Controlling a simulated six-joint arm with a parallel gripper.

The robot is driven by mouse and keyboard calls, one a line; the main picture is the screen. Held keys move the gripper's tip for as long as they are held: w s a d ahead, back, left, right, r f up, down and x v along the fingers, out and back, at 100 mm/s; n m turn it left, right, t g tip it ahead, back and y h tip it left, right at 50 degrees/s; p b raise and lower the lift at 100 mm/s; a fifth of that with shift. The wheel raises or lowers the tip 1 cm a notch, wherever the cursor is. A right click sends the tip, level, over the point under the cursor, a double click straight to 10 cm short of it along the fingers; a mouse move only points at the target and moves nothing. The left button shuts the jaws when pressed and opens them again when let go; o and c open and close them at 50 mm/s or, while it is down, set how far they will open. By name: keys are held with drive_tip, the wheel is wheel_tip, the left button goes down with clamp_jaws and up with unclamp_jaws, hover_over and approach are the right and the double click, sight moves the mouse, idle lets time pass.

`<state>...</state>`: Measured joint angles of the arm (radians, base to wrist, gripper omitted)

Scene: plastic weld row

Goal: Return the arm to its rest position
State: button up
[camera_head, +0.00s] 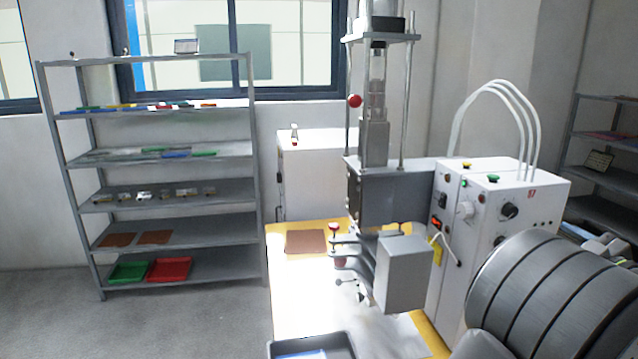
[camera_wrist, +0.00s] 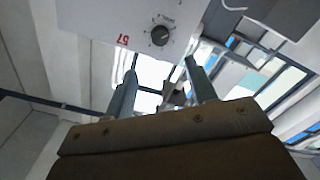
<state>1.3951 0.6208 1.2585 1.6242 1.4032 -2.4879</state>
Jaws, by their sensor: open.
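My gripper (camera_wrist: 160,66) shows in the wrist view with its two fingers apart and nothing between them. Beyond the fingers are windows and the ceiling area, and the picture appears upside down. The white control cabinet (camera_wrist: 105,18) with a black knob is at the top of the wrist view, close to the fingers. In the head view, large grey rounded links of my arm fill the lower right, beside the white control cabinet (camera_head: 478,200). My gripper cannot be made out in the head view.
The welding machine (camera_head: 390,195) stands in the middle on a yellow-edged table (camera_head: 290,285) with a brown sheet (camera_head: 306,242). A dark tray (camera_head: 312,346) is at the front edge. Shelves (camera_head: 180,232) stand at left, and another rack (camera_head: 600,176) at right. The left floor is clear.

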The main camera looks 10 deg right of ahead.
approach(513, 213)
drive_tip(key=w, duration=0.8)
drive_tip(key=shift+w, duration=0.35)
drive_tip(key=shift+s+m, duration=0.25)
drive_tip(key=shift+m, duration=0.65)
drive_tip(key=m, duration=1.1)
drive_tip(key=shift+m, duration=0.4)
drive_tip(key=m, duration=0.4)
